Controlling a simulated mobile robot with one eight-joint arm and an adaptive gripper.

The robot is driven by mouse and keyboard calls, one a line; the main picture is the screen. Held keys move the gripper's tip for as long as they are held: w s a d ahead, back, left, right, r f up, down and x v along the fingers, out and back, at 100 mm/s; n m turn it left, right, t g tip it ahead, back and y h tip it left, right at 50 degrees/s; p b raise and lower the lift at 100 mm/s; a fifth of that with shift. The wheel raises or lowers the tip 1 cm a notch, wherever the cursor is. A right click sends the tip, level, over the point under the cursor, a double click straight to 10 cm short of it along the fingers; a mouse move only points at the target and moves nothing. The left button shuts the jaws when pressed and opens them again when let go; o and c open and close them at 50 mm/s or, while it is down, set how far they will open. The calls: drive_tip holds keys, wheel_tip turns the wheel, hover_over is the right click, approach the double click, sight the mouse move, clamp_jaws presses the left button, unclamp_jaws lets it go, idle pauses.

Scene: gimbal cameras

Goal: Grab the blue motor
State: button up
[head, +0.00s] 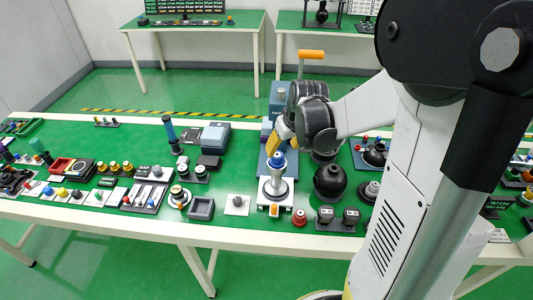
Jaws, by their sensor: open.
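No thing can be told for certain as the blue motor. A small blue-topped part (278,161) stands upright on a silver device with a round dark base, near the table's front edge. A blue-grey boxy unit (215,136) lies farther back to the left. A tall blue machine (278,97) stands behind my arm. My gripper (272,147), with yellow fingers, is just above the blue-topped part and points down toward it. It is open; its far side is hidden, and I cannot tell whether it touches the part.
The long green table (235,168) is crowded with switches, knobs and small devices. A black sphere (330,180) stands right of the silver device. Two more tables stand at the back. My arm hides much of the right side.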

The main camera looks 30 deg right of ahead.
sight(278, 155)
drive_tip(key=x, duration=0.2)
drive_tip(key=b+x, duration=0.1)
drive_tip(key=x, duration=0.1)
drive_tip(key=b+x, duration=0.1)
drive_tip(key=x, duration=0.1)
drive_tip(key=shift+w+a+f, duration=0.1)
drive_tip(key=shift+a, duration=0.25)
clamp_jaws()
